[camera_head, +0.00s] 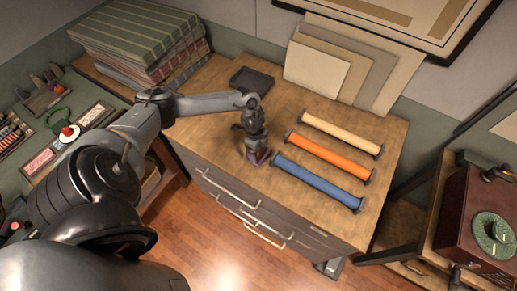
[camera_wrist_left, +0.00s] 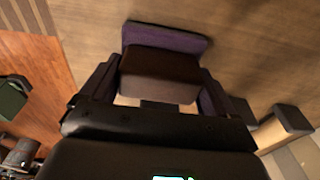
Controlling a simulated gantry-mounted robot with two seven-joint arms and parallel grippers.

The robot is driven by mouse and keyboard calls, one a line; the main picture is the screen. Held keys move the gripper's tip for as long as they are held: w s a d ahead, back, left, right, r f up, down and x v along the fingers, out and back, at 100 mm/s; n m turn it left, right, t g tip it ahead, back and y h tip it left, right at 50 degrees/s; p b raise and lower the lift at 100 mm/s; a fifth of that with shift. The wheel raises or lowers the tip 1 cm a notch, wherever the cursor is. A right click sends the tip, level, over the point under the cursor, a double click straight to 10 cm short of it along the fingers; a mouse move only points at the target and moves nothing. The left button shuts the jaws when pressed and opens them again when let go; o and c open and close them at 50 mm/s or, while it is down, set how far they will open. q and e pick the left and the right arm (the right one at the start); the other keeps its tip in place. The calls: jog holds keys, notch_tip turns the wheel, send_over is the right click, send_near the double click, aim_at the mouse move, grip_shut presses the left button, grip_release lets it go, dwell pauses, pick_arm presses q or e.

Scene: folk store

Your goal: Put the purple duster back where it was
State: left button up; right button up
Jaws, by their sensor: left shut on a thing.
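The purple duster (camera_head: 259,157), a dark brown block with a purple felt pad, is at the front edge of the wooden cabinet top (camera_head: 222,100), left of the blue roll. It also shows in the left wrist view (camera_wrist_left: 163,67), between the fingers. My left gripper (camera_head: 255,146) points down and is shut on the duster. I cannot tell whether the pad touches the wood or hangs just above it. The gripper hides part of the duster in the head view. My right gripper is not in view.
Blue (camera_head: 318,181), orange (camera_head: 328,156) and cream (camera_head: 341,134) rolls lie in black end holders to the right. A black tray (camera_head: 252,80) lies behind the gripper. Boards (camera_head: 330,72) lean on the wall. Bare wood lies between tray and rolls.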

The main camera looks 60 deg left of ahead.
pick_arm(q)
jog(key=shift+f, duration=0.1)
jog(key=shift+f, duration=0.1)
jog(key=o, duration=0.7)
jog(key=shift+o, duration=0.2)
